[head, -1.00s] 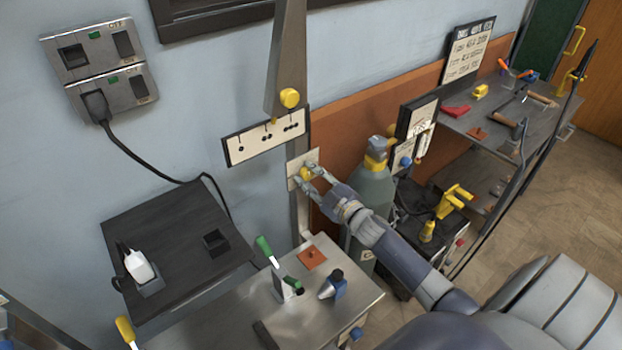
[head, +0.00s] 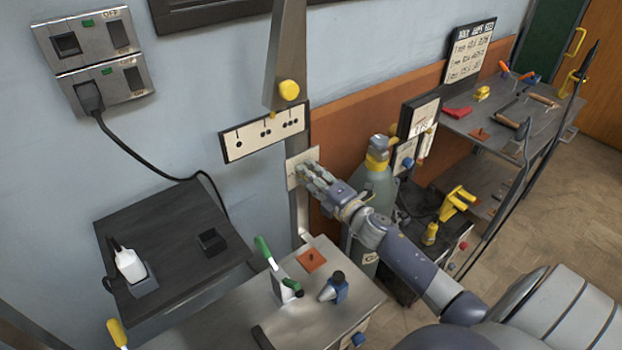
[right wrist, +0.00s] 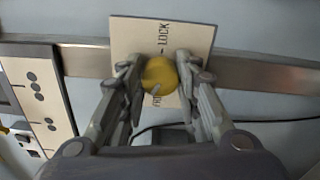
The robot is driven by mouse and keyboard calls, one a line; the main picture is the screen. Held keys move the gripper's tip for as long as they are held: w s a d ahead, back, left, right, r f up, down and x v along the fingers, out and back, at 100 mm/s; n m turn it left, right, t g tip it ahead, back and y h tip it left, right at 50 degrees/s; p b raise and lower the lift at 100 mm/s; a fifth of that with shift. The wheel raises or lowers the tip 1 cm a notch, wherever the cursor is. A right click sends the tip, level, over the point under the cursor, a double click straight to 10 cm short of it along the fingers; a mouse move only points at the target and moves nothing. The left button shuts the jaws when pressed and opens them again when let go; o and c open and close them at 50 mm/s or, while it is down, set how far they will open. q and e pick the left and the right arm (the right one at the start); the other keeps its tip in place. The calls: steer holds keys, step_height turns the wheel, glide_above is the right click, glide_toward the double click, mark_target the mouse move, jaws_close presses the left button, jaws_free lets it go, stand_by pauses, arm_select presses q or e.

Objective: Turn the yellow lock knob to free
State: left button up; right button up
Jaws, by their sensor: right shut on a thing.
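The yellow lock knob (right wrist: 160,75) sits on a pale plate (right wrist: 128,36) marked LOCK, fixed to a metal post. In the right wrist view my right gripper (right wrist: 158,80) has its two fingers shut on the sides of the knob. A pale mark shows on the knob's face. In the head view the right gripper (head: 305,173) is at the plate (head: 294,160) and its fingers hide the knob. Lettering below the knob is partly covered and I cannot read it fully. My left gripper is not in view.
Another yellow knob (head: 289,91) is higher on the post, above a dotted white panel (head: 262,134). A grey-green gas cylinder (head: 372,190) stands close to my right arm. Below is a metal bench (head: 330,315) with a green-handled clamp (head: 266,252).

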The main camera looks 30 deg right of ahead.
steer(key=n+b, duration=0.1)
steer(key=n, duration=0.3)
steer(key=shift+n, duration=0.3)
steer(key=shift+b, duration=0.3)
steer(key=o, duration=1.1)
steer(key=s, duration=0.8)
steer(key=s+d, duration=0.1)
steer(key=s, duration=0.3)
